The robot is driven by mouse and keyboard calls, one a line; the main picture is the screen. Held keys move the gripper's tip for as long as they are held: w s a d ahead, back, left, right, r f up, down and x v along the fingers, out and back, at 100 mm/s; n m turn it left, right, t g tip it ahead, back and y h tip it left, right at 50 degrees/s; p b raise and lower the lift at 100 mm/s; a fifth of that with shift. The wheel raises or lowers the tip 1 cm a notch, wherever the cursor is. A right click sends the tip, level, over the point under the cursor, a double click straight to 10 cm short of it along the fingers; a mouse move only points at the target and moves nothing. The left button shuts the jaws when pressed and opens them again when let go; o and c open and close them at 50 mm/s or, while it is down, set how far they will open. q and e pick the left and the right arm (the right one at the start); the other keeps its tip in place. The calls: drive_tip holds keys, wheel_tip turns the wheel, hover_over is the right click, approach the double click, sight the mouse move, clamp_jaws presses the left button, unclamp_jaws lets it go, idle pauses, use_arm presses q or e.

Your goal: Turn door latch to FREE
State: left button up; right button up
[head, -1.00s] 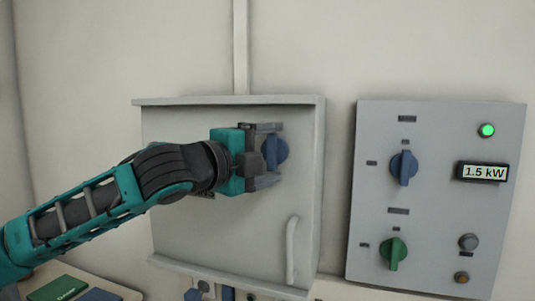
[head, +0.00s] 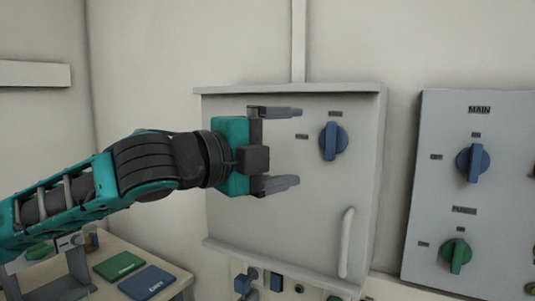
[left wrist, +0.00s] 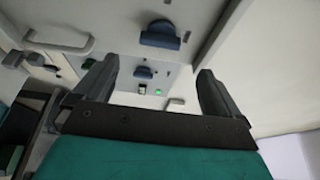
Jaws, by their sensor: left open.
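The door latch (head: 333,141) is a round blue knob with a raised grip bar on the grey furnace door (head: 285,225). Its bar stands about upright, toward the small label (head: 335,114) above; another label (head: 302,137) is to its left. Both labels are too small to read. My left gripper (head: 299,148) is open and empty, its two fingers pointing right, one above the other, apart from the knob and left of it. In the left wrist view the blue knob (left wrist: 160,36) shows beyond the open fingers. My right gripper is not in view.
A pale vertical door handle (head: 346,243) is below the knob. The control panel (head: 425,205) at right has a blue MAIN knob (head: 473,162) and a green knob (head: 457,255). A table with a green book (head: 118,265) and a blue book (head: 147,282) is lower left.

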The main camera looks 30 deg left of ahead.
use_arm(q)
drive_tip(key=shift+v, duration=1.65)
drive_tip(key=w+d+f+n+g, duration=0.1)
drive_tip(key=w+d+f+n, duration=0.15)
drive_tip(key=f, duration=0.55)
drive_tip(key=w+d+f+n, duration=0.2)
drive_tip(key=f+n, duration=0.2)
drive_tip(key=f, duration=0.5)
drive_tip(key=w+d+f+n+g, duration=0.1)
drive_tip(key=w+d+f+n, duration=0.15)
drive_tip(key=f, duration=0.55)
drive_tip(key=s+a+f+n+g+y, duration=0.1)
drive_tip(key=s+f+n, duration=0.2)
drive_tip(key=s+f, duration=0.3)
drive_tip(key=s+a+f+n+g+y, duration=0.1)
drive_tip(key=s+f+n, duration=0.3)
drive_tip(key=f, duration=1)
drive_tip(key=s+a+f+n+g+y, duration=0.1)
drive_tip(key=s+f+n+y, duration=0.2)
drive_tip(key=s+f, duration=0.6)
drive_tip(key=shift+s+f+n+g, duration=0.2)
drive_tip(key=shift+f+n+g, duration=0.1)
drive_tip(key=shift+f+n, duration=0.55)
